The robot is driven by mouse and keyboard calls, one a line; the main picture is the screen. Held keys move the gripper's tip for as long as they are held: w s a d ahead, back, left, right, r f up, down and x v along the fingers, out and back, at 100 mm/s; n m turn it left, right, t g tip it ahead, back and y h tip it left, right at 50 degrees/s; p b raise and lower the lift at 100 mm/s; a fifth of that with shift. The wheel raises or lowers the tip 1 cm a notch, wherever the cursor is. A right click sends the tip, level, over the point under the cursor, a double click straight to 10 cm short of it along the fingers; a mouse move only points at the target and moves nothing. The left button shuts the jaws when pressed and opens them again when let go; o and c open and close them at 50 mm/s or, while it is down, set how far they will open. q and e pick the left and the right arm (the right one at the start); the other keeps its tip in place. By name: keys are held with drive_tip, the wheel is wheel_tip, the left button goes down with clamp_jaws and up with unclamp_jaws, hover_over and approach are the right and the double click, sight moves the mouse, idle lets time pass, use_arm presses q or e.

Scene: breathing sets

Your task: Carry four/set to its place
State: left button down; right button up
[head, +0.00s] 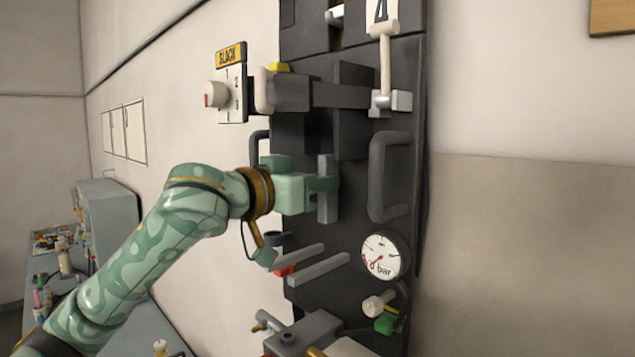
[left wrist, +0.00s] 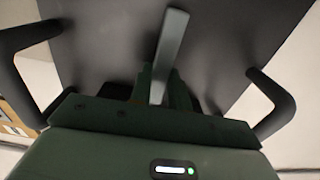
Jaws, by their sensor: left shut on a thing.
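The breathing set (head: 345,240) has a dark upright backplate with side handles, a tag marked 4 at its top and a round bar gauge (head: 382,256) low on its right. Its plate also fills much of the left wrist view (left wrist: 110,50). My left gripper (head: 325,187) is shut on a grey upright grip bar (head: 327,210) at the middle of the plate. The bar runs between its fingers in the left wrist view (left wrist: 170,45). My right gripper is not in view. I cannot tell whether the plate touches anything behind it.
A yellow-topped sign reading BLACK (head: 231,57), with numbers and a white knob (head: 215,95), is on the wall at the upper left. A grey cabinet (head: 110,215) and a cluttered bench stand at the far left. The wall at the right is mostly bare.

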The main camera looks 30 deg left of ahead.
use_arm(q)
drive_tip(key=shift+r, duration=0.25)
drive_tip(key=c, duration=1.3)
unclamp_jaws()
drive_tip(key=shift+o, duration=0.2)
drive_tip(key=shift+s, duration=0.15)
drive_tip(key=b+v, duration=0.6)
drive_tip(key=v, duration=1)
drive_tip(key=shift+s, duration=0.2)
drive_tip(key=shift+f, duration=0.15)
